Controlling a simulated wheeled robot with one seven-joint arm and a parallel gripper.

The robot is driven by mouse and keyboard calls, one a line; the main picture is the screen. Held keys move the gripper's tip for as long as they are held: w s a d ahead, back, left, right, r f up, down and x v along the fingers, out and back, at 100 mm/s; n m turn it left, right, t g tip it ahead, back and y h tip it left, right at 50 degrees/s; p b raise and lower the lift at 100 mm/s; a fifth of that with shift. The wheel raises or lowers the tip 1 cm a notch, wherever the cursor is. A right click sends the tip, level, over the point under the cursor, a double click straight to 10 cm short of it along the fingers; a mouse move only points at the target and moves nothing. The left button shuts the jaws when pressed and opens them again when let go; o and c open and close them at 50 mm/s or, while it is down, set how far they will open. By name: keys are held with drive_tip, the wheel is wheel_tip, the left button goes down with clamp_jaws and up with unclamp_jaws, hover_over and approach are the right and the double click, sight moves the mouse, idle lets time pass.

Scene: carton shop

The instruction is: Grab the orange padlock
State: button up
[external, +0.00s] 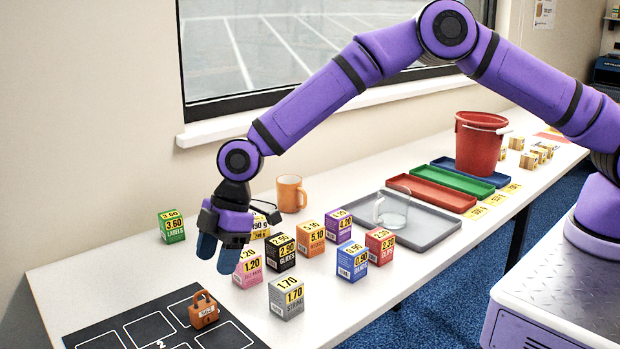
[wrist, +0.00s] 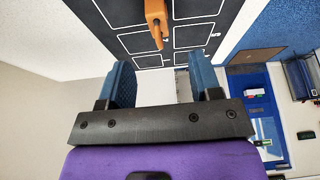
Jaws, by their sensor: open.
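The orange padlock (external: 203,312) stands on the black mat with white outlined squares (external: 105,328) at the front left of the table. It has a small white label on its body. In the wrist view the padlock (wrist: 156,18) shows at the top, ahead of the fingers and partly cut off by the frame edge. My gripper (external: 216,256) has blue fingertips and hangs above the table, behind and above the padlock, apart from it. In the wrist view my gripper (wrist: 165,85) is open, with nothing between its fingers.
Several small priced cartons stand right of my gripper, among them a pink one (external: 249,270) and a grey one (external: 286,298). A green carton (external: 171,227) stands at the back left. An orange mug (external: 291,194), a grey tray (external: 435,232) and a red bucket (external: 479,145) stand farther back.

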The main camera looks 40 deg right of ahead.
sight(204, 304)
drive_tip(key=x, duration=1)
drive_tip(key=shift+w+f, duration=0.15)
